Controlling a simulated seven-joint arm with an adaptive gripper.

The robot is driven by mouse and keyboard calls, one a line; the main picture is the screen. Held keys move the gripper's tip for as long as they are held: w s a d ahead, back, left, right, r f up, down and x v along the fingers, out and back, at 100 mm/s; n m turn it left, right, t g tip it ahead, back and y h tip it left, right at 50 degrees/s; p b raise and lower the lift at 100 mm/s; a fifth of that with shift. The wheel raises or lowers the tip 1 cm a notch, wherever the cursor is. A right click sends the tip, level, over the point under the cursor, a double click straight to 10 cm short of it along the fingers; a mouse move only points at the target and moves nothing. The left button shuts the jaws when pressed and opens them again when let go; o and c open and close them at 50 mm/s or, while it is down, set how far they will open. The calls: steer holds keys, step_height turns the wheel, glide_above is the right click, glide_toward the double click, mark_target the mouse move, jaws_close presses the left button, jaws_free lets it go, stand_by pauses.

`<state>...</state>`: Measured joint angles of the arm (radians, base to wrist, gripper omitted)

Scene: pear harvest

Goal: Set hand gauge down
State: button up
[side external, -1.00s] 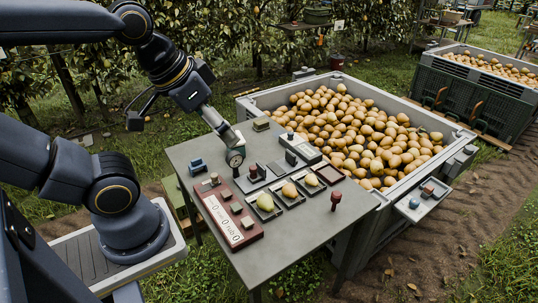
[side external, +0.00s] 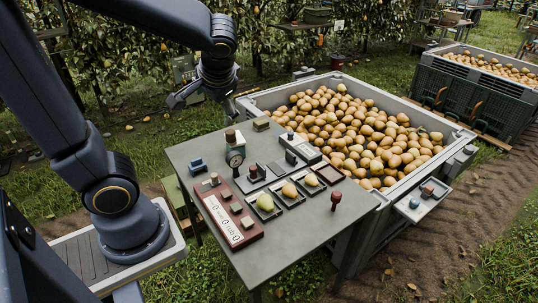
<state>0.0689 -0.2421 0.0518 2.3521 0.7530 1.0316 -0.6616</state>
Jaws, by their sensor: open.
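The hand gauge (side external: 236,158) stands upright on the grey table (side external: 284,268) near its back left part.
Three pears in dark trays (side external: 290,190) sit right of the gauge. A red panel with white dials (side external: 228,218), a blue holder (side external: 197,166) and a red-brown stamp (side external: 335,199) are also on the table. A large pear bin (side external: 425,118) stands behind. The table's front is bare.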

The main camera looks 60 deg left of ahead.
mark_target(236, 161)
steer(key=w+a+f+m+y, duration=0.4)
steer(key=w+f+m+y, duration=0.2)
steer(key=w+f, duration=0.55)
steer(key=s+f+m+t+y, duration=0.15)
steer(key=f+m, duration=0.25)
steer(key=f, duration=0.5)
steer(key=s+f+m+t, duration=0.1)
steer(key=s+f+m, duration=0.25)
steer(key=f, duration=0.55)
steer(key=shift+m+g, duration=0.25)
steer(key=x, duration=0.6)
steer(key=w+x, duration=0.1)
steer(key=x, duration=0.3)
steer(key=shift+d, duration=0.15)
steer(key=shift+w+x, duration=0.2)
steer(key=shift+x, duration=1.25)
steer(key=shift+w+x, duration=0.15)
steer(key=shift+x, duration=1.35)
steer(key=shift+d, duration=0.15)
steer(key=c, duration=1.5)
